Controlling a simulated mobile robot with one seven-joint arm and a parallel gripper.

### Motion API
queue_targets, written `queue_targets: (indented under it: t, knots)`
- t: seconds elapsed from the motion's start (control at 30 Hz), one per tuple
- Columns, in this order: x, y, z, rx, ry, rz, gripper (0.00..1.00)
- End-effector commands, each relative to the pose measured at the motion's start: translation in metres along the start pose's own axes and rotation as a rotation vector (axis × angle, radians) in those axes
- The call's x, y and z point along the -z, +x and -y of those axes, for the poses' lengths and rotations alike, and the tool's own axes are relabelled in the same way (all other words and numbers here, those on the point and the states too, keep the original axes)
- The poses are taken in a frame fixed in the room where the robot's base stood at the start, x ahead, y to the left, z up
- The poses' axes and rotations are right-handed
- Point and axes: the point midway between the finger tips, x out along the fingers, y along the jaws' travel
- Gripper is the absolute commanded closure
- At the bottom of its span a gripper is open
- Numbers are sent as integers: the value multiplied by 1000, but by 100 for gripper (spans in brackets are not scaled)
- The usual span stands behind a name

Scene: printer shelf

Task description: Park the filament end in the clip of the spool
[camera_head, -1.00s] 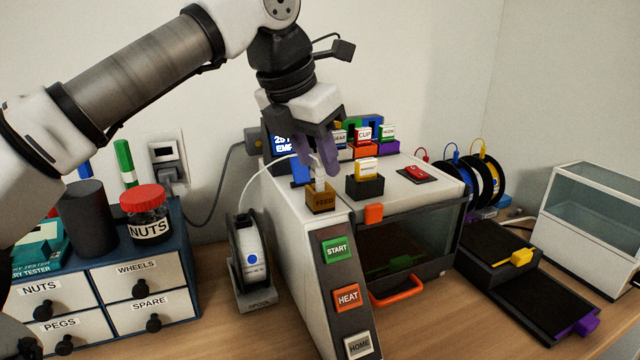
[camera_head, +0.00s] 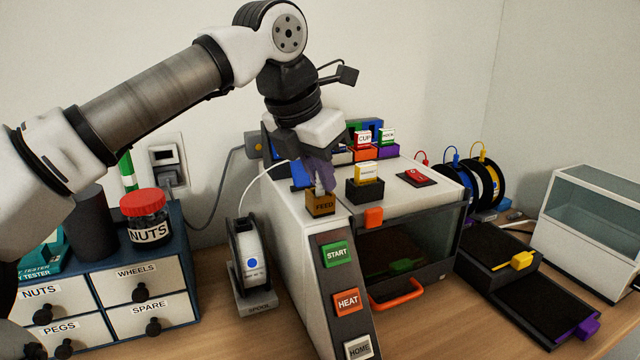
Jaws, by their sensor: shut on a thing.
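The spool (camera_head: 249,258) with white filament stands upright in a grey holder marked SPOOL, left of the printer. The white filament (camera_head: 258,181) arcs from the spool up towards the brown FEED block (camera_head: 320,204) on the printer's top. My gripper (camera_head: 322,188) points down just above the FEED block. Its purple fingers are shut on the filament end, which they mostly hide. I cannot make out the clip on the spool.
The printer (camera_head: 290,230) has START, HEAT and HOME buttons and an orange door handle. A drawer cabinet (camera_head: 165,255) with a NUTS jar (camera_head: 148,222) stands left. More spools (camera_head: 480,185) are behind the printer at right. Some bare table lies around the spool holder.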

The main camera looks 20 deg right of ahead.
Motion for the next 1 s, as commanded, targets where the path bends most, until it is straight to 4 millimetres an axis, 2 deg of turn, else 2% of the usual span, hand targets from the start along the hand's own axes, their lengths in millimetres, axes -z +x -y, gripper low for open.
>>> queue_targets:
  t: [0.17, 0.37, 0.53, 0.8, 1.0]
  knots:
    - [-2, -4, 0, -1, 0, 0, 100]
    - [-11, -24, 0, -2, 0, 2, 100]
    - [-26, -60, 0, -1, 0, 3, 100]
    - [-58, -136, 1, 4, 2, 3, 100]
    - [-72, -171, 0, 2, 1, 0, 100]
